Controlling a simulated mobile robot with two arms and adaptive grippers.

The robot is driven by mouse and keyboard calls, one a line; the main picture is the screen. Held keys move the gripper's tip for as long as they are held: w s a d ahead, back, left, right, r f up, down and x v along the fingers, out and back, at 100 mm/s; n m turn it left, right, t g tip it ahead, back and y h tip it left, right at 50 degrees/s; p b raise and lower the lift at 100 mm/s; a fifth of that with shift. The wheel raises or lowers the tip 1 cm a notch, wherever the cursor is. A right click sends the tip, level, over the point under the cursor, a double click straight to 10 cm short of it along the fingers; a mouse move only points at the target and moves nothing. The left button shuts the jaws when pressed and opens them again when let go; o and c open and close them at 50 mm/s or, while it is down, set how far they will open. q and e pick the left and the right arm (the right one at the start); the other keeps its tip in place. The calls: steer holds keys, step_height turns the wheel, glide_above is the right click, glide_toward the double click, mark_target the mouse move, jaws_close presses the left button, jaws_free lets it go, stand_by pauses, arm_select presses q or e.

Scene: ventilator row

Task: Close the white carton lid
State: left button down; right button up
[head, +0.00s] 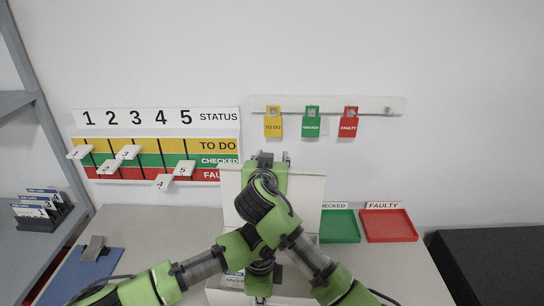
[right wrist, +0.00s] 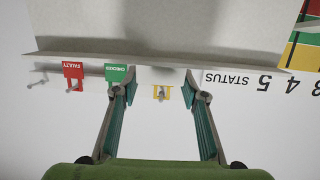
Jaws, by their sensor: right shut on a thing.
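The white carton (head: 214,290) stands on the table at the front middle, largely hidden behind my arms. Its white lid (head: 308,190) stands raised, a broad panel in front of the wall. In the right wrist view the lid (right wrist: 150,25) fills the top, its edge crossing near the fingertips. My right gripper (head: 270,160) is at the lid's top edge and shut on it; its fingers (right wrist: 160,92) show on either side in the wrist view. My left arm reaches in low over the carton; its fingertips are hidden.
Green (head: 340,227) and red (head: 390,226) trays lie right of the lid. A status board (head: 155,158) and a rail with colored tags (head: 312,123) are on the wall. A blue clipboard (head: 82,275) lies at left. A black surface (head: 495,265) stands at right.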

steer(key=shift+f, duration=0.15)
steer(key=o, duration=1.7)
steer(key=shift+c, duration=0.2)
step_height(320, 180, up, 10)
